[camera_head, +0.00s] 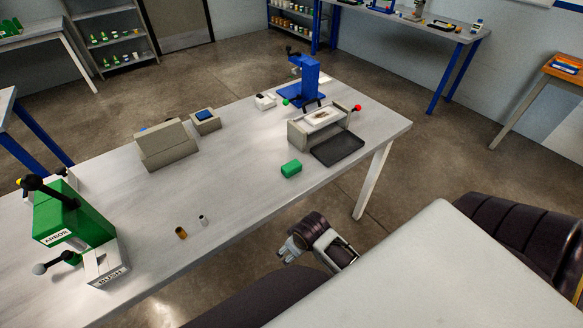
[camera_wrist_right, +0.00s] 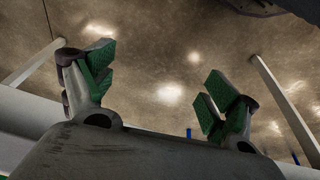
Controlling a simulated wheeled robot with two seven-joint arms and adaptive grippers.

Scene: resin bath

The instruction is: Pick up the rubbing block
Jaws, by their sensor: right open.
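A small green block (camera_head: 291,168), which looks like the rubbing block, lies on the grey workbench (camera_head: 235,190) near its front edge. It is left of a black tray. My right gripper (camera_head: 288,249) is in front of the bench's edge, apart from the block and nearer to me. In the right wrist view the right gripper (camera_wrist_right: 157,85) is open, with green pads wide apart and nothing between them. Floor and pale legs show beyond it there; the block does not show. My left gripper is not in view.
A box-like bath (camera_head: 318,128) with a red-knobbed lever and the black tray (camera_head: 337,149) stand beyond the block. A blue press (camera_head: 305,78) stands behind. A green arbor press (camera_head: 72,222) is at left. Brown (camera_head: 181,233) and grey (camera_head: 202,220) bushes stand near the front edge.

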